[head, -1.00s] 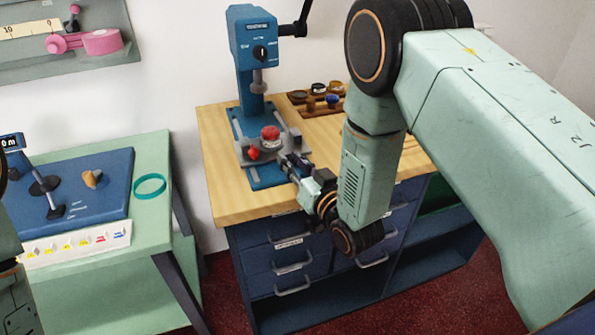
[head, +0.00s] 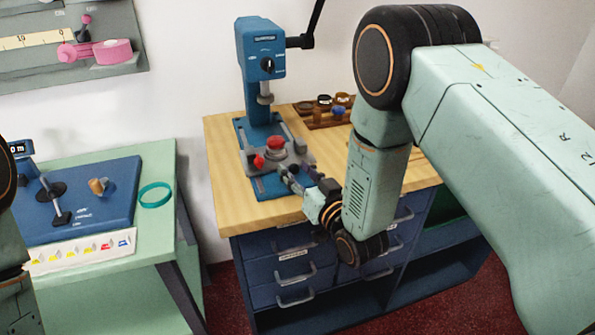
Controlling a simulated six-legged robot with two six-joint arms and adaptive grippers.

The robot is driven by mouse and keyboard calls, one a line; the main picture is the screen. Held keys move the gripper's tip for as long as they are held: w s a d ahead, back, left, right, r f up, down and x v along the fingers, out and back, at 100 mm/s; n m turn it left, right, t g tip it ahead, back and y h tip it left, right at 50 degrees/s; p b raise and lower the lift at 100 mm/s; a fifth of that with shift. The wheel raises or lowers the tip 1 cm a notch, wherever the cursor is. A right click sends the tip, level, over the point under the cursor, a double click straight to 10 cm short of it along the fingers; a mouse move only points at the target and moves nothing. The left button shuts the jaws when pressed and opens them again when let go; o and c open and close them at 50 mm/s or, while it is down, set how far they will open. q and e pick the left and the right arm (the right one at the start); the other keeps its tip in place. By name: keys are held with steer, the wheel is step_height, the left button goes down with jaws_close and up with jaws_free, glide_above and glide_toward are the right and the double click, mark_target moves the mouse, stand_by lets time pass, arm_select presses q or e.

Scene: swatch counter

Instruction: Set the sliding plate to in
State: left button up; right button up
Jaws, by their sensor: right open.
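The blue press (head: 255,52) stands on the left part of the wooden counter, its blue base below. The grey sliding plate (head: 298,152) lies across the base's rails, under and in front of the ram. It carries a round red-topped piece (head: 275,145) and has a red knob (head: 258,161) at its front left. My right gripper (head: 287,173) is open at the plate's front right edge, low over the base. Its fingers are small and partly overlap the plate; I cannot tell whether they touch it. My left gripper is not in view; only part of that arm shows at the left edge.
A wooden rack (head: 325,117) with small jars stands at the back of the wooden counter (head: 222,165). The press's black lever (head: 313,25) sticks up at right. A green table (head: 160,222) at left holds a blue board (head: 95,215) and a teal ring (head: 155,195).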

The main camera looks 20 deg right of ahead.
steer(key=v, duration=1.1)
steer(key=shift+s, duration=0.3)
steer(key=shift+d, duration=0.15)
